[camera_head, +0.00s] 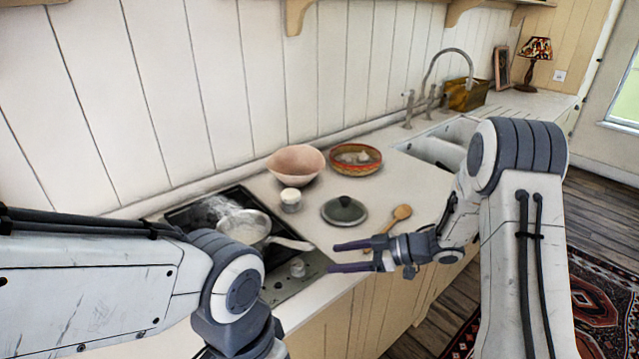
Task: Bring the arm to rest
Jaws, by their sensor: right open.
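My right gripper (352,256) is open and empty. Its two dark fingers point left, over the front edge of the counter, close to the end of the pan handle. My right arm (515,200) comes in from the right and bends at a large joint. My left arm (110,280) comes in from the left across the lower part of the view. Its gripper is out of the frame.
A steaming pan (244,227) stands on the black hob (190,212). A dark lid (344,210), a wooden spoon (390,220), a small white jar (290,200), a pinkish bowl (295,165) and a woven basket (355,157) stand on the counter. The sink (435,150) is beyond.

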